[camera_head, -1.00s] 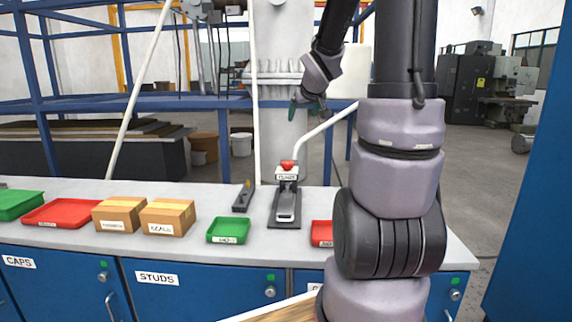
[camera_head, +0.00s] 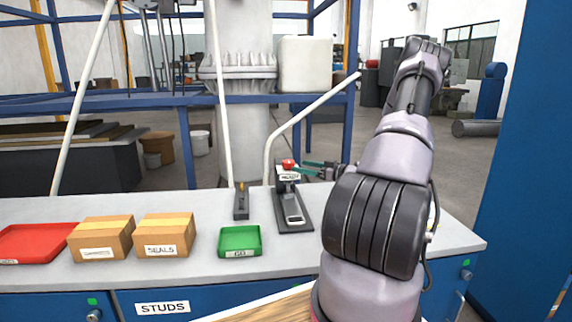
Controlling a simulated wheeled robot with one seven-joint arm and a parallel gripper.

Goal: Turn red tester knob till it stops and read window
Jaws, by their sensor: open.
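The red tester knob (camera_head: 289,163) sits on top of the tester (camera_head: 292,210), a dark base with a light upright head, on the grey counter. A small pale plate with dark lettering (camera_head: 288,177) is just below the knob; the lettering is too small to read surely. My gripper (camera_head: 306,166) comes in from the right at about knob height. Its green fingers are open and point left, with their tips close to the knob's right side. I cannot tell whether they touch it or reach around it.
A dark block with an orange top (camera_head: 241,202) stands left of the tester. A green tray (camera_head: 240,241), two cardboard boxes (camera_head: 165,236) and a red tray (camera_head: 38,243) lie farther left. A white sloping pipe (camera_head: 300,121) passes behind the tester.

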